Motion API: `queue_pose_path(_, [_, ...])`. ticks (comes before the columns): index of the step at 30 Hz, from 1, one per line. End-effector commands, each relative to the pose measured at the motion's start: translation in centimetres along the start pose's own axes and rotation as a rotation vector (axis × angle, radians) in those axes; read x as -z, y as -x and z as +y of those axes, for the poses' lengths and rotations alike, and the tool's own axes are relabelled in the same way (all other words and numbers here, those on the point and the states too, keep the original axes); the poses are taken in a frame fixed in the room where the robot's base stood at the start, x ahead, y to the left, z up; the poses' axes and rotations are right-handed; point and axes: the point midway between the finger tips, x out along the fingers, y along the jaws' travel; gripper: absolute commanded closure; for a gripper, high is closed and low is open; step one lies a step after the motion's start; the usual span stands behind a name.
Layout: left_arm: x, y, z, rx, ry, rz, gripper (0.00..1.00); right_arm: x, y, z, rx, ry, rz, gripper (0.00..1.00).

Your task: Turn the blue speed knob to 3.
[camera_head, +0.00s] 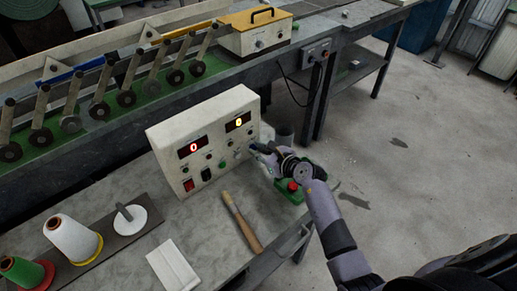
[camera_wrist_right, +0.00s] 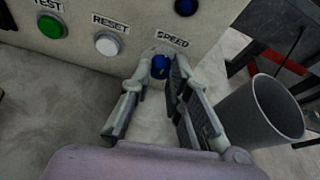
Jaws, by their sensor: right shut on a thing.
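The control box (camera_head: 205,136) is a cream panel with a red lit display and a yellow lit display. The blue speed knob (camera_wrist_right: 161,66) sits under the SPEED label in the right wrist view. My right gripper (camera_wrist_right: 158,75) is shut on the knob, one finger on each side of it. In the head view my right gripper (camera_head: 257,150) reaches the lower right of the panel front and hides the knob. The scale marks around the knob are too small to read. My left gripper is not in view.
A grey cup (camera_wrist_right: 262,110) stands close on the right. A wooden-handled tool (camera_head: 242,223) lies on the bench. Thread cones (camera_head: 72,238) stand left.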

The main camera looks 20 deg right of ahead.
Motion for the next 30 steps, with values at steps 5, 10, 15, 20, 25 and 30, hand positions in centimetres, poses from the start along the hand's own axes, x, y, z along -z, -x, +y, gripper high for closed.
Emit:
queue_pose_path(5, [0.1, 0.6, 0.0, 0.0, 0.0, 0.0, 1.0, 0.1, 0.1, -0.4, -0.06, -0.15, -0.001, 1.0])
queue_pose_path(10, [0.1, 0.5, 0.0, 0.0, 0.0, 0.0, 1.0, 0.2, 0.0, -0.5, -0.119, -0.298, -0.008, 1.0])
queue_pose_path(15, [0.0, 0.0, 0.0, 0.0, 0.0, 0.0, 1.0, 0.4, -0.1, -0.6, -0.171, -0.43, -0.014, 1.0])
queue_pose_path(20, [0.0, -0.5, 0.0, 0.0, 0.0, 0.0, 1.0, 0.4, -0.1, -0.8, -0.21, -0.53, -0.018, 1.0])
queue_pose_path(25, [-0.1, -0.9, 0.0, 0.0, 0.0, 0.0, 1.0, 0.4, -0.1, -0.8, -0.24, -0.607, -0.022, 1.0])
queue_pose_path(30, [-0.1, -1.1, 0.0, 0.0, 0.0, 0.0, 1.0, 0.4, -0.1, -0.8, -0.257, -0.649, -0.023, 1.0])
